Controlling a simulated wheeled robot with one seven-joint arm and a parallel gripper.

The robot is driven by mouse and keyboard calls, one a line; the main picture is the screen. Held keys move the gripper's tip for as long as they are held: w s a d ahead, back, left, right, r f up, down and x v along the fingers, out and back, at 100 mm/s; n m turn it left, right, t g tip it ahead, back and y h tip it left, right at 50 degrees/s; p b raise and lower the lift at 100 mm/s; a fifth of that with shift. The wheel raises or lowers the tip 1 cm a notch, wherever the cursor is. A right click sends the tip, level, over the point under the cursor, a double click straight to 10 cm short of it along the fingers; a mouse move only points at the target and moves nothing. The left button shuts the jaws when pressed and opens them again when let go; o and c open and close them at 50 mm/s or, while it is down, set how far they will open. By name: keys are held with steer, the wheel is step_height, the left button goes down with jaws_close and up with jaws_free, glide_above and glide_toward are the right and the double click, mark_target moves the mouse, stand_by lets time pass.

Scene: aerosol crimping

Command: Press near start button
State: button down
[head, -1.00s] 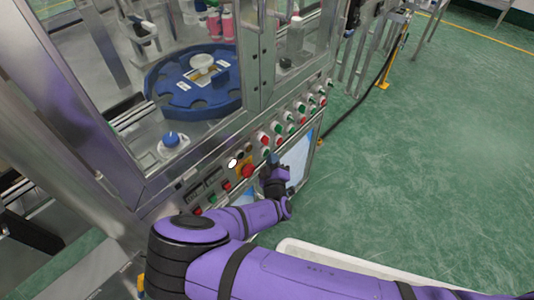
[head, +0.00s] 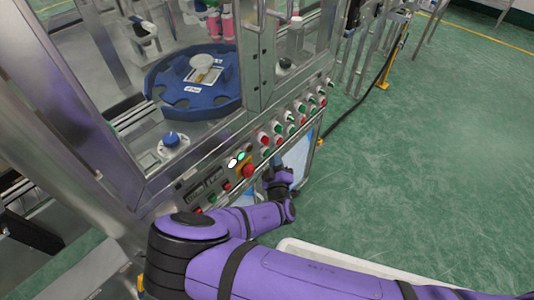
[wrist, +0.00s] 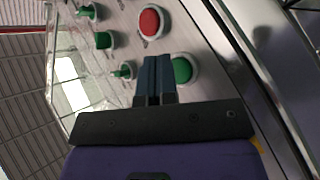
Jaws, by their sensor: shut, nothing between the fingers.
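The control panel on the machine front has a row of buttons in the head view. A green button (wrist: 182,70) shows in the wrist view just right of my fingertips, with a red button (wrist: 149,21) beyond it. Which of the panel's green buttons is the near start button is not readable from any label. My gripper (wrist: 153,80) is shut and empty, its fingers together in front of the panel. In the head view my gripper (head: 277,161) is just off the panel face, below the button row. Whether it touches anything is hard to tell.
A green lamp (head: 241,156) and a white lamp (head: 232,162) glow near the red mushroom button (head: 248,171). Behind glass is a blue turntable (head: 200,98). Further red and green buttons run right along the panel. Green floor (head: 420,170) is open to the right.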

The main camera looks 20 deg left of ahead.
steer(key=d, duration=0.1)
steer(key=s+d, duration=0.1)
steer(key=d, duration=0.1)
steer(key=s+d, duration=0.1)
steer(key=shift+d, duration=0.35)
stand_by(0.3)
steer(key=shift+w, duration=0.1)
stand_by(0.5)
